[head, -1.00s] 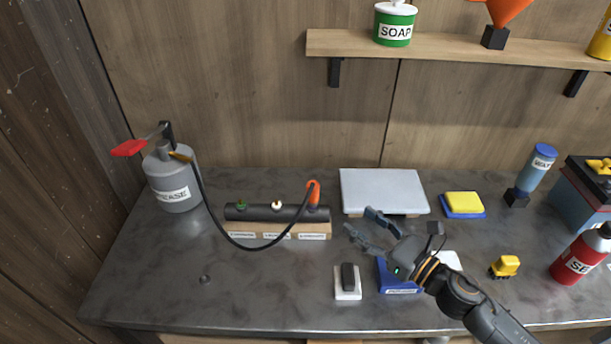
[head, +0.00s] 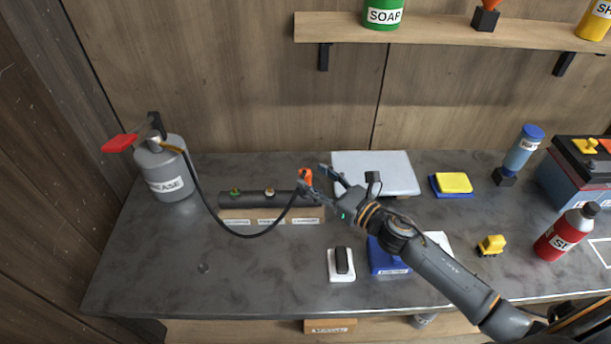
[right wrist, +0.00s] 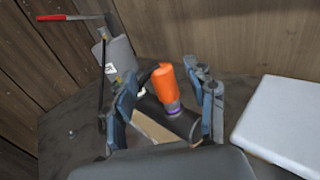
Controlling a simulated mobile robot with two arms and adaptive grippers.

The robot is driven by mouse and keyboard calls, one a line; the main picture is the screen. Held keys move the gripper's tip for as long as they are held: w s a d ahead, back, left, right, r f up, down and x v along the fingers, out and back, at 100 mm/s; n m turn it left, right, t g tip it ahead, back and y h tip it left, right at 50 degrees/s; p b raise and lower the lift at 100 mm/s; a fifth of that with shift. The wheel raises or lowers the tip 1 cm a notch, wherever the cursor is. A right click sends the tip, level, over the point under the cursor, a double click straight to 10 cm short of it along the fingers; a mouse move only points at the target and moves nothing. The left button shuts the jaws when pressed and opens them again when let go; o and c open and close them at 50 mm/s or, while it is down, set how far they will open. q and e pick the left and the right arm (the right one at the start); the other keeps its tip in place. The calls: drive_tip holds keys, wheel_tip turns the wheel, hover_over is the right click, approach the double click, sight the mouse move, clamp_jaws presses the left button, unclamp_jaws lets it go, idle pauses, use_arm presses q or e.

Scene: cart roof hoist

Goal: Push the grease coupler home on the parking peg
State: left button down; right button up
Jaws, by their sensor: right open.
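The orange grease coupler (head: 306,176) stands at the right end of the dark cylinder block (head: 262,200), at the end of a black hose (head: 213,212). In the right wrist view the orange coupler (right wrist: 164,83) is tilted, with a purple band at its lower end. The peg under it is hidden. My right gripper (head: 311,181) is open at the coupler. In the right wrist view its fingers (right wrist: 166,105) stand apart on both sides of the coupler, with a gap visible at each side. My left gripper is not in view.
The grey grease can (head: 166,170) with a red handle stands at the left. A pale flat box (head: 377,172) lies right of the coupler, close to my right gripper. A white switch (head: 341,265) and a blue box (head: 388,258) stand in front. The table's front left is mostly clear.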

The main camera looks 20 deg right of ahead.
sight(310, 174)
drive_tip(key=x, duration=0.3)
drive_tip(key=shift+r+p, duration=0.1)
drive_tip(key=shift+p, duration=0.25)
drive_tip(key=shift+w+a, duration=0.25)
drive_tip(key=shift+w, duration=0.15)
clamp_jaws()
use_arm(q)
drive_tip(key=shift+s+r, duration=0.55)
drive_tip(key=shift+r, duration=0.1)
